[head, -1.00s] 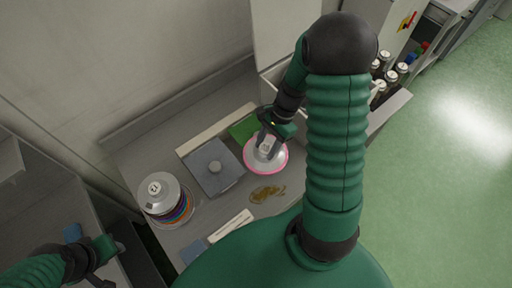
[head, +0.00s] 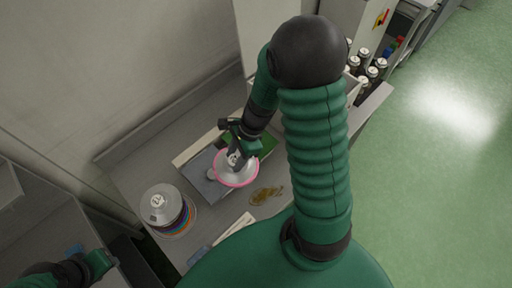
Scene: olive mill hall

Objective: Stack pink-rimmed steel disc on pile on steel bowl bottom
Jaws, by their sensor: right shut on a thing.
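The pink-rimmed steel disc (head: 237,177) is in my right gripper (head: 236,158), which is shut on it. The disc hangs over the right part of the grey slab (head: 203,188) on the bench. The pile (head: 172,213) stands at the left of the bench, with several coloured rims showing under a steel disc (head: 160,203) with a marked knob on top. The steel bowl bottom under the pile cannot be told apart. My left gripper (head: 108,262) is at the lower left, partly cut off, away from the pile; its jaws are unclear.
A green mat (head: 266,146) lies behind the held disc, and a brown olive-like heap (head: 265,195) in front. A pale strip (head: 237,224) lies near the front edge. Several dark bottles (head: 367,68) stand at the back right. A wall closes the back.

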